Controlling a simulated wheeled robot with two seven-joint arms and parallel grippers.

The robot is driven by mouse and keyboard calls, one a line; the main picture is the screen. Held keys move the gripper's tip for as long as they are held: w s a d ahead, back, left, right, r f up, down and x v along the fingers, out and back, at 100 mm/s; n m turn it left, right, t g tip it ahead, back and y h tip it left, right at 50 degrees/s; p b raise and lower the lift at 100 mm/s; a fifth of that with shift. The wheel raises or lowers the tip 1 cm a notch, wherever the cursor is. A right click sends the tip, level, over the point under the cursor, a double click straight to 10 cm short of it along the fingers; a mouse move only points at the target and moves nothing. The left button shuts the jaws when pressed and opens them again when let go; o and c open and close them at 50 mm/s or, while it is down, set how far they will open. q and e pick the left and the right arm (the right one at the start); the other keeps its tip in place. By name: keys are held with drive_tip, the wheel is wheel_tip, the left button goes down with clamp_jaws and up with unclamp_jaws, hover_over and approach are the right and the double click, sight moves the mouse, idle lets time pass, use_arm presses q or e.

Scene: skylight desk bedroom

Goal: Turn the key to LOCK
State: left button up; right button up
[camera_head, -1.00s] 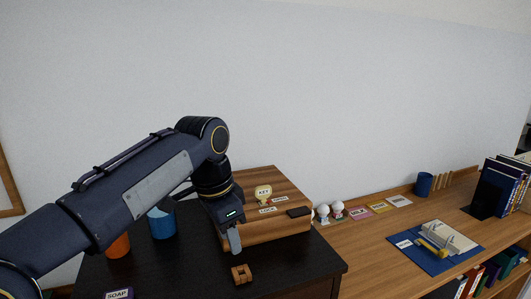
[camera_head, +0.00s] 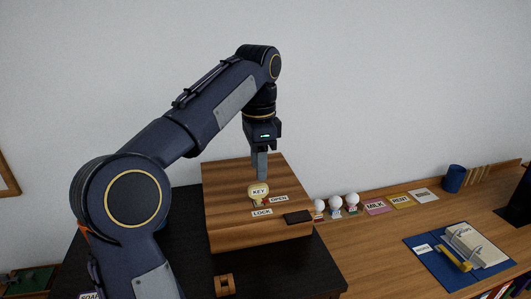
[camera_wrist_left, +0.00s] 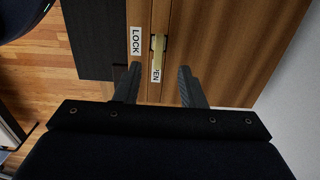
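The wooden box (camera_head: 225,200) stands on a black surface. My left gripper (camera_head: 261,175) points down just behind the key in the head view. In the left wrist view the two fingers are apart and empty, with the key (camera_wrist_left: 158,44) ahead between their lines. My right gripper is not in view.
A dark block (camera_head: 298,217) sits at the box's front right edge. A small wooden piece (camera_head: 224,286) lies in front of the box. Small white-headed figures (camera_head: 336,205), cards (camera_head: 400,202) and a blue folder (camera_head: 430,260) lie on the wooden desk to the right.

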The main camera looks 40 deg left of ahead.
sight(258, 185)
use_arm(q)
drive_tip(key=shift+s+f, duration=0.2)
drive_tip(key=shift+f, duration=2.95)
clamp_jaws()
